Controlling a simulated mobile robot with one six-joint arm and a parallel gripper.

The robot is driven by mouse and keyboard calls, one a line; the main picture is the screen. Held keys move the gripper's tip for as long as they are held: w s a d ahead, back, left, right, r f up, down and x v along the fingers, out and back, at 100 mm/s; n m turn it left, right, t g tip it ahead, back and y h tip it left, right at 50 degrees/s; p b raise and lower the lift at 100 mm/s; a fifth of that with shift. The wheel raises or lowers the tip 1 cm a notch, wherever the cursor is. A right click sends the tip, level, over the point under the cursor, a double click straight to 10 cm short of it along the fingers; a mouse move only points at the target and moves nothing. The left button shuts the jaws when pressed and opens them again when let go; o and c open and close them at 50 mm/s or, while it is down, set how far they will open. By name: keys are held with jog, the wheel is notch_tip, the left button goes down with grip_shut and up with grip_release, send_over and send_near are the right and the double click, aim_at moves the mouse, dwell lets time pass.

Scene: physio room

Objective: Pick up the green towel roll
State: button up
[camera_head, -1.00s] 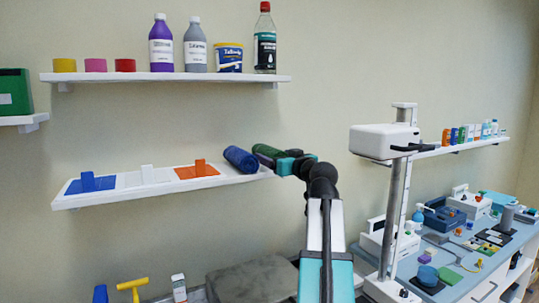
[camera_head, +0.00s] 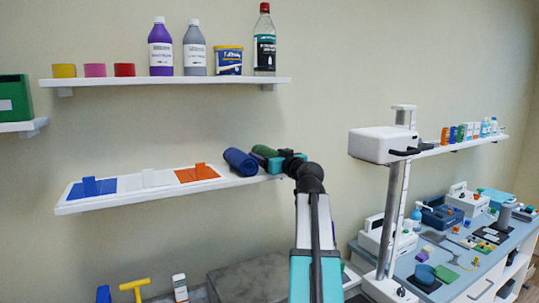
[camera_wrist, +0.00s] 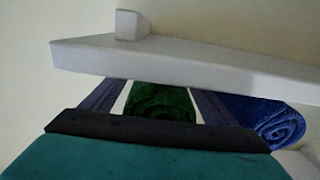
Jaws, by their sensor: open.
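The green towel roll (camera_head: 264,150) lies at the right end of the middle wall shelf, just right of the blue towel roll (camera_head: 240,161). My gripper (camera_head: 262,158) is at that shelf end, partly overlapping the green roll in the head view. In the wrist view, the open fingers (camera_wrist: 158,88) stand on either side of the green roll (camera_wrist: 160,103), with its end face between them. Contact cannot be told. The blue roll (camera_wrist: 270,125) is just outside the right finger there.
The middle shelf (camera_head: 130,196) also bears blue, white and orange pieces to the left. An upper shelf (camera_head: 170,80) holds bottles, a tub and coloured rolls. A white machine on a post (camera_head: 384,143) and a cluttered blue table stand right of my arm.

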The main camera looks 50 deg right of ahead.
aim_at(269, 148)
jog(key=shift+c, duration=0.3)
jog(key=c, duration=1.1)
jog(key=shift+r, duration=0.2)
jog(key=shift+c, duration=0.2)
notch_tip(269, 148, up, 8)
jog(key=b, duration=0.3)
jog(key=shift+w+d, duration=0.1)
jog(key=shift+r, duration=0.85)
